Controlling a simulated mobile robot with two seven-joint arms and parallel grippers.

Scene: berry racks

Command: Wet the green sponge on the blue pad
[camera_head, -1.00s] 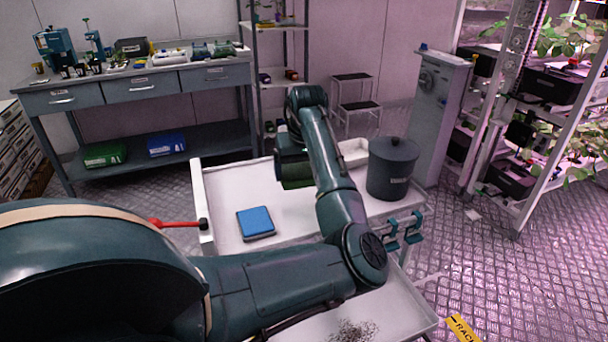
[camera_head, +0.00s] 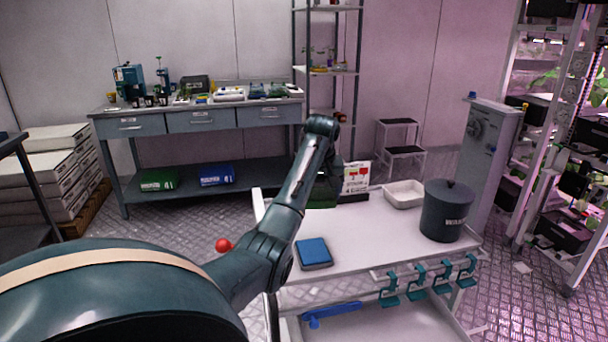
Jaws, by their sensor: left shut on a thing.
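The blue pad (camera_head: 314,253) lies flat on the white cart top (camera_head: 370,250), near its left front. My left arm reaches over the cart from the left. My left gripper (camera_head: 324,184) is at the back left of the cart, mostly hidden behind my own arm. It is shut on the green sponge (camera_head: 321,198), which shows as a dark green block partly covered by the arm. The sponge is behind the pad and apart from it. I cannot tell whether it touches the cart top. My right gripper is not in view.
A small sign on a dark base (camera_head: 356,179) stands beside the sponge. A white tray (camera_head: 405,194) and a dark lidded pot (camera_head: 446,212) stand to the right. Teal clamps (camera_head: 442,277) line the front edge. The cart top between pad and pot is clear.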

